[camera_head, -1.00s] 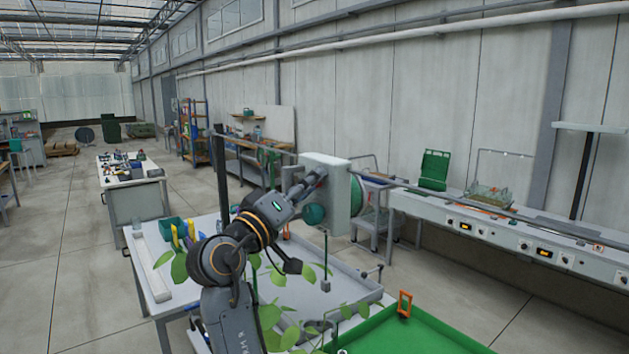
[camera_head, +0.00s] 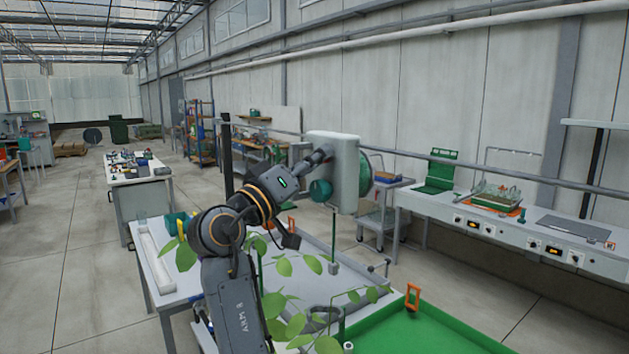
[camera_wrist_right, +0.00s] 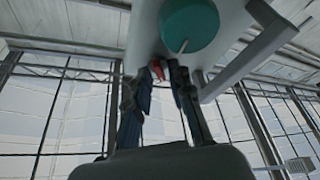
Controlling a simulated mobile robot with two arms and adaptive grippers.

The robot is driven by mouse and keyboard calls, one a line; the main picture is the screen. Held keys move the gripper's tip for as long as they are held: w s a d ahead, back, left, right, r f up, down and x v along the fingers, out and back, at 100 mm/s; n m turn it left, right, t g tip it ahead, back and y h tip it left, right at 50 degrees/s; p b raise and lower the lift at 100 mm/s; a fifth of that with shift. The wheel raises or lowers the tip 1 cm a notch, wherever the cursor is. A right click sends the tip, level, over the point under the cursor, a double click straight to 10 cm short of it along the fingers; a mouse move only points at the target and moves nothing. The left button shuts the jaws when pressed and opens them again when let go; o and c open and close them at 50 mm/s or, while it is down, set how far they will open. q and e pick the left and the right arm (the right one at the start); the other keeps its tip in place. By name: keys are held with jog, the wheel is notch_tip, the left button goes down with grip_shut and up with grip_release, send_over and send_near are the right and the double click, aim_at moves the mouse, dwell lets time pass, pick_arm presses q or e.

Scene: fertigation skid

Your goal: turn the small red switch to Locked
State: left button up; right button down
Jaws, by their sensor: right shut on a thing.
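The small red switch (camera_wrist_right: 157,68) shows in the right wrist view, on the underside of a pale grey box and beside a teal round knob (camera_wrist_right: 189,27). My right gripper (camera_wrist_right: 160,78) is shut on the switch, with a dark finger on either side of it. The fingers hide part of the switch, and I cannot read its position or any label. In the head view my right arm reaches up to the left face of the grey box (camera_head: 346,172). The switch is hidden there behind the gripper (camera_head: 320,157). My left gripper is not in view.
A grey tray table (camera_head: 305,283) with leafy plants (camera_head: 284,268) stands below my arm. A green tray (camera_head: 420,334) is at the lower right. A long bench (camera_head: 440,207) runs along the right wall. Open floor (camera_head: 75,260) lies to the left.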

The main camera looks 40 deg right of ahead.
jog(key=shift+w+d+r+m+g+y+b, duration=0.1)
jog(key=shift+m+g+y+b, duration=0.2)
jog(key=shift+m+g+b, duration=2.45)
jog(key=shift+w+a+r+m+g+y+b, duration=0.1)
jog(key=shift+m+g+y+b, duration=0.5)
jog(key=shift+m, duration=4.1)
jog(key=shift+w+d+m+g+b, duration=0.1)
jog(key=shift+m+g+b, duration=1.6)
jog(key=shift+m, duration=2.05)
jog(key=shift+m+g+p, duration=0.3)
jog(key=shift+g, duration=0.05)
jog(key=c, duration=1.5)
grip_release()
jog(key=shift+o, duration=0.2)
jog(key=shift+s, duration=0.15)
jog(key=shift+d+f, duration=0.1)
